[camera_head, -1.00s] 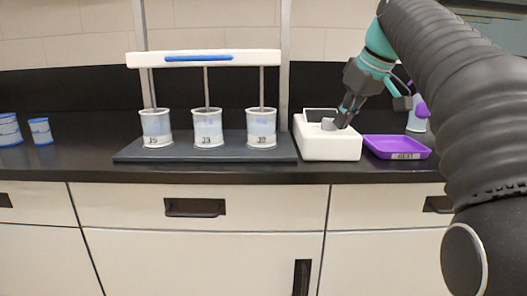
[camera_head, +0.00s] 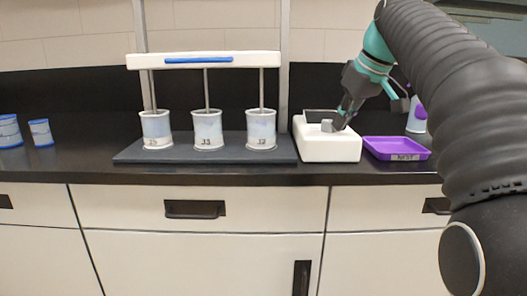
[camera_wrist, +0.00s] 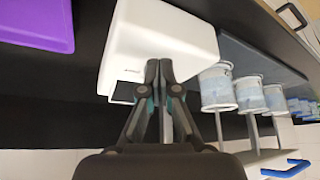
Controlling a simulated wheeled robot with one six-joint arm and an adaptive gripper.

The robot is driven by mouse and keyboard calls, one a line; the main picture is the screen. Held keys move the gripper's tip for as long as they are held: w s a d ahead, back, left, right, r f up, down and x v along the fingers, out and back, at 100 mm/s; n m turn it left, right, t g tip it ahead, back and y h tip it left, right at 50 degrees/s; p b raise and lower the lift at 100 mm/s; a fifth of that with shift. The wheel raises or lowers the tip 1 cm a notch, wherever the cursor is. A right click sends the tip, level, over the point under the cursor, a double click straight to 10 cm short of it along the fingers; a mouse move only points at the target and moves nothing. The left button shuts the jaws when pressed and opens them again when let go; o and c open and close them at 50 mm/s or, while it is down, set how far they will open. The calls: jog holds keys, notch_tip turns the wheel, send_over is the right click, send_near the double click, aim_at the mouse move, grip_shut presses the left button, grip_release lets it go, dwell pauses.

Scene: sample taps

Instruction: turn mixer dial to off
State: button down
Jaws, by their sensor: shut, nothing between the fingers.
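The white mixer control box (camera_head: 330,150) stands on the counter right of the stirring stand. A small grey dial (camera_head: 327,125) sticks up from its top. My gripper (camera_head: 343,127) is shut and empty, pointing down, with its fingertips just right of the dial at the box top. Whether they touch the dial is unclear. In the wrist view, my gripper (camera_wrist: 165,65) covers part of the white box (camera_wrist: 155,35), and the dial cannot be made out. The dial's pointing direction is too small to read.
The stand's dark base (camera_head: 125,155) holds three labelled jars, with rods reaching down from a white crossbar (camera_head: 240,60). A purple tray (camera_head: 397,148) is right of the box. Blue-and-white containers (camera_head: 41,132) stand at far left. Counter between them and the stand is clear.

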jog(key=shift+s+d, duration=0.15)
jog(key=shift+s, duration=0.2)
notch_tip(320, 180, up, 2)
jog(key=shift+r+p, duration=0.25)
jog(key=shift+p, duration=0.8)
jog(key=shift+r+b, duration=0.3)
jog(key=shift+r, duration=1.45)
jog(key=s+f+m+h, duration=0.1)
jog(key=s+f+m, duration=0.2)
jog(key=s+f, duration=1)
jog(key=s+a+f+m+h, duration=0.1)
jog(key=s+f+m, duration=0.2)
jog(key=s+f, duration=1)
notch_tip(320, 180, down, 8)
jog(key=shift+s+a+r+t+h, duration=0.2)
jog(key=shift+s+t+h, duration=0.1)
jog(key=shift+s+h, duration=0.1)
